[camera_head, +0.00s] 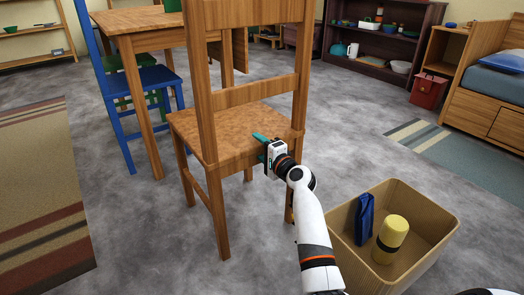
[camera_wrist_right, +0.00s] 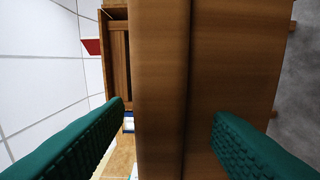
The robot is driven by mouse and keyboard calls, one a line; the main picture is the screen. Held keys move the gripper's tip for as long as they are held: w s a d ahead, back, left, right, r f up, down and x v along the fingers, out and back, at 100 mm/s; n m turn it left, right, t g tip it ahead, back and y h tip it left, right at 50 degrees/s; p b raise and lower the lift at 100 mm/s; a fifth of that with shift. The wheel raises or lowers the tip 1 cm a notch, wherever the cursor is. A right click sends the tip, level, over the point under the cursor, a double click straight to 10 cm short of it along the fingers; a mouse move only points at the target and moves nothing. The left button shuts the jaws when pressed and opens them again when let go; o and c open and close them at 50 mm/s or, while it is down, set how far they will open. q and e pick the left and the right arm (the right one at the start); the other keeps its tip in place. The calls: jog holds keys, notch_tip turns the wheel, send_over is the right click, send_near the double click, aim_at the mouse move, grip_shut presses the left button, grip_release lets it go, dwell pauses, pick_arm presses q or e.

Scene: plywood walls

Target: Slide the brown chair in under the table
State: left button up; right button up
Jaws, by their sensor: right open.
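The brown chair (camera_head: 235,122) stands upright on the floor in the middle of the head view, its backrest on the near side. The wooden table (camera_head: 135,20) is behind it at the upper left, and floor shows between the table's near leg and the chair. My right gripper (camera_head: 262,147) is at the rear of the seat, below the backrest. In the right wrist view its green fingers (camera_wrist_right: 170,112) are open, one on each side of a brown wooden part of the chair (camera_wrist_right: 160,70). Gaps seem to remain; contact cannot be told. My left gripper is not in view.
A blue chair (camera_head: 150,80) and a green chair (camera_head: 125,62) stand at the table's left. A tan bin (camera_head: 432,235) with a yellow-and-black container and a blue item is right of my right arm. Rugs lie left (camera_head: 40,190) and right.

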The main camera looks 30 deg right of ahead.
grip_shut()
dwell(1.4)
